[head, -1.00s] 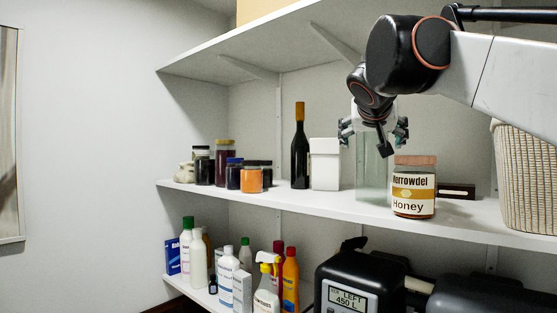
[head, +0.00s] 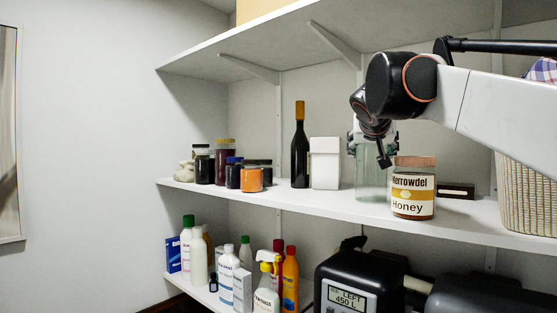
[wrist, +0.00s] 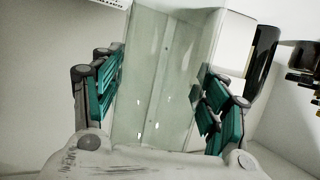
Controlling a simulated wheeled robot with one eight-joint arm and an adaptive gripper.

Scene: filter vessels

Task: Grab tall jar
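The tall jar (head: 371,182) is a clear, greenish glass vessel standing upright on the middle shelf. The honey jar partly overlaps it at the right in the head view. My gripper (head: 373,145) is at the jar's upper part, one finger on each side. In the wrist view the jar (wrist: 160,75) fills the space between the teal-padded fingers of my gripper (wrist: 162,100). The pads are close to its left and right sides, but firm contact does not show. My wrist hides the jar's top in the head view.
The honey jar (head: 413,190) stands close in front and right of the tall jar. A white container (head: 324,165) and a dark bottle (head: 300,150) stand to the left. A wicker basket (head: 527,195) is at the right. The upper shelf (head: 270,50) overhangs.

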